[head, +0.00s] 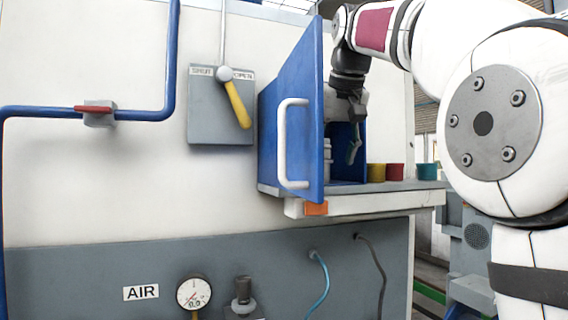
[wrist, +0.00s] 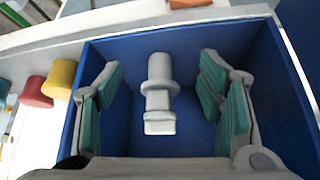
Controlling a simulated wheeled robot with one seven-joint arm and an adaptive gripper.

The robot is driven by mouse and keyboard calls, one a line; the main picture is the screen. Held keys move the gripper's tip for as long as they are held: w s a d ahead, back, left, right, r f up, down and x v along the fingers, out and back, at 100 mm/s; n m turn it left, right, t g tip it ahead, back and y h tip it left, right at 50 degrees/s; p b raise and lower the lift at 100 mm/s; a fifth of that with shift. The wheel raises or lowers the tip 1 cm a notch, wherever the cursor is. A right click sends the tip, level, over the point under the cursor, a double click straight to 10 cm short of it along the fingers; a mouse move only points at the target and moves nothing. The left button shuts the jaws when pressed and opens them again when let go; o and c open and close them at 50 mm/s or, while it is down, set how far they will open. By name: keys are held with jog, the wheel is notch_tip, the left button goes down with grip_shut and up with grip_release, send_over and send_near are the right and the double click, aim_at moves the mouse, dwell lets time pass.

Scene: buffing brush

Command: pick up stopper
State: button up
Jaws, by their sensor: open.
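The stopper, which I take to be the light grey stepped piece (wrist: 160,88), is inside the blue box (wrist: 190,144) in the wrist view. It has a round collar and a squarer near end. My gripper (wrist: 160,76) is open, with one teal-padded finger on each side of the stopper and a visible gap on both sides. In the head view my gripper (head: 345,140) reaches down into the blue box (head: 268,135). The open blue door (head: 302,120) hides part of the box, and grey shapes behind its edge are hard to tell apart.
The blue door with its white handle (head: 290,143) stands open beside the box. A yellow cup (head: 376,173), a red cup (head: 395,172) and a teal cup (head: 427,171) stand on the ledge to the right. An orange block (head: 316,208) is at the ledge's front.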

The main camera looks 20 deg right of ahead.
jog(key=shift+w+d+f+p, duration=0.1)
jog(key=shift+w+p, duration=0.1)
jog(key=shift+w, duration=0.45)
jog(key=shift+w+d+r+p, duration=0.1)
jog(key=shift+w+d+p, duration=0.1)
jog(key=shift+w, duration=0.5)
jog(key=shift+w+d+f+p, duration=0.1)
jog(key=shift+w+p, duration=0.1)
jog(key=shift+w, duration=0.45)
jog(key=shift+x, duration=1.4)
jog(key=c, duration=1.2)
jog(key=shift+c, duration=0.2)
jog(key=shift+r, duration=0.25)
